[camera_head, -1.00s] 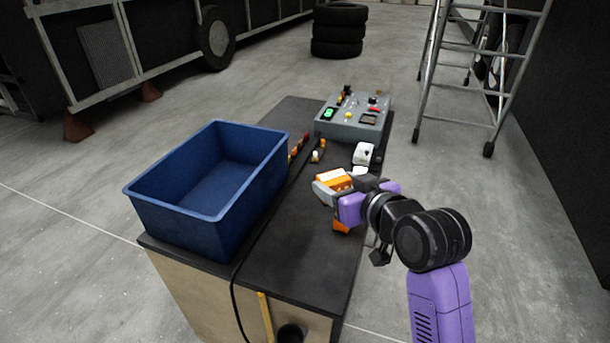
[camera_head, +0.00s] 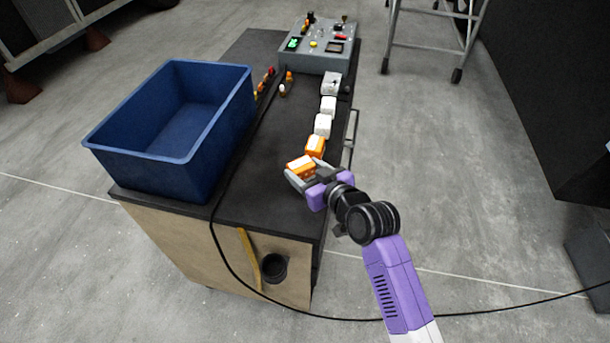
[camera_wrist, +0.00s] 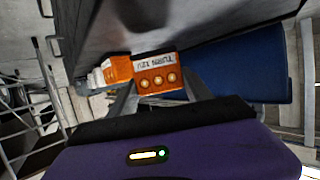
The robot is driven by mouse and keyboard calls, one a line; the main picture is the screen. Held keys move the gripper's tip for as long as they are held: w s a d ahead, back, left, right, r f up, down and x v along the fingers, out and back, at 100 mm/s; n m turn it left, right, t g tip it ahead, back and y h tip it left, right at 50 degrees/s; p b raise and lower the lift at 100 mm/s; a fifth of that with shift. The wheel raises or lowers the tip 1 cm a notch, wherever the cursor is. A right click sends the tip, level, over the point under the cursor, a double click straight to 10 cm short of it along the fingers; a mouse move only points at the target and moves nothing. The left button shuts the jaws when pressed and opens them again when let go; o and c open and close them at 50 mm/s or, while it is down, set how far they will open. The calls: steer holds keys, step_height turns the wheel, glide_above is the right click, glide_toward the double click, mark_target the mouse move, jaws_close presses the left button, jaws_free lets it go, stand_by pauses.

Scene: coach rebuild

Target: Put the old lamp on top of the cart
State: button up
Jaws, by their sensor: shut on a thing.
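My gripper (camera_head: 308,172) is shut on an orange and white lamp block (camera_head: 300,165). In the wrist view the held lamp (camera_wrist: 158,76) shows a white label with upside-down print and a row of round studs, between my fingers (camera_wrist: 160,95). The lamp is over the near right part of the cart's black top (camera_head: 265,195); I cannot tell whether it touches the top. A second orange and white block (camera_head: 315,147) sits just behind it, with white blocks (camera_head: 323,125) in line farther back. The cart has pale wooden sides.
A blue bin (camera_head: 170,155) stands on the cart's left side. A grey control box (camera_head: 318,55) is at the far end. Small coloured parts (camera_head: 264,84) and a black cable lie between. A ladder (camera_head: 430,45) stands behind right. The cart top's near middle is clear.

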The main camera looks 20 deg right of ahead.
steer(key=shift+f, duration=1.1)
steer(key=shift+f, duration=0.2)
steer(key=o, duration=1.5)
steer(key=shift+r, duration=0.1)
steer(key=shift+r, duration=0.15)
steer(key=shift+s, duration=0.3)
steer(key=b+v, duration=0.1)
steer(key=v, duration=1)
steer(key=shift+s+r, duration=0.1)
steer(key=shift+s, duration=0.1)
